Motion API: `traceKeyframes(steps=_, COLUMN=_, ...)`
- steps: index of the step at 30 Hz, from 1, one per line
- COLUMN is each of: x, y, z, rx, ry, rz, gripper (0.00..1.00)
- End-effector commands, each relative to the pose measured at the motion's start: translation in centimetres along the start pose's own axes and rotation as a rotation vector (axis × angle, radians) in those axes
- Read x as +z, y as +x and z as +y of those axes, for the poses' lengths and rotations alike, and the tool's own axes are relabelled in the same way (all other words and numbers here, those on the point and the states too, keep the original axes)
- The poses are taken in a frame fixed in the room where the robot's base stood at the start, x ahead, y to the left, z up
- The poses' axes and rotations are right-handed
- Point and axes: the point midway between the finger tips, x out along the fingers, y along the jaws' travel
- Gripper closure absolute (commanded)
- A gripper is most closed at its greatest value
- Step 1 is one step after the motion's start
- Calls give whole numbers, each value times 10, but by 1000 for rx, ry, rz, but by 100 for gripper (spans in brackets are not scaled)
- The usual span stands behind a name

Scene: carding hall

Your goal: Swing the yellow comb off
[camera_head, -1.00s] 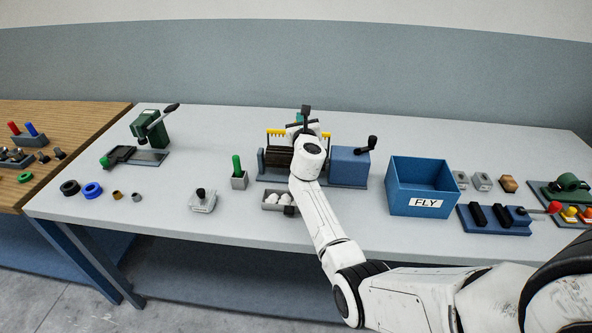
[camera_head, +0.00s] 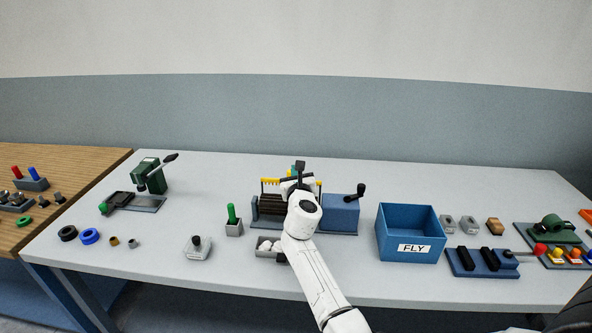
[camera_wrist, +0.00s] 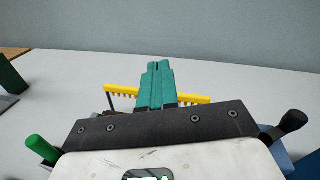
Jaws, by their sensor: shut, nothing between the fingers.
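The yellow comb (camera_head: 270,182) is a toothed bar along the back of the carding machine, above its dark roller (camera_head: 268,205). In the wrist view the comb (camera_wrist: 122,91) shows on both sides of my gripper (camera_wrist: 158,66), with its teeth pointing down. The teal fingers are shut together with nothing between them. They hide the middle of the comb, and I cannot tell whether they touch it. In the head view my gripper (camera_head: 298,167) is mostly hidden behind my wrist, over the machine's middle.
The machine's blue housing (camera_head: 338,214) with a black crank (camera_head: 361,191) stands right of my wrist. A green-handled block (camera_head: 233,226) is to the left, a blue FLY bin (camera_head: 409,232) to the right. Bare table lies behind the machine.

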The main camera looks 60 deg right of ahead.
Motion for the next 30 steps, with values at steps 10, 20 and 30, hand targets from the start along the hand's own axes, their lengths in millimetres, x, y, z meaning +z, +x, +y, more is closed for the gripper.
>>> traceKeyframes(steps=10, x=40, y=-38, z=-10, rx=1, ry=0, rz=-1, gripper=100)
traceKeyframes(steps=20, x=44, y=-43, z=-12, rx=1, ry=0, rz=0, gripper=100)
traceKeyframes(steps=30, x=44, y=-43, z=-12, rx=1, ry=0, rz=0, gripper=100)
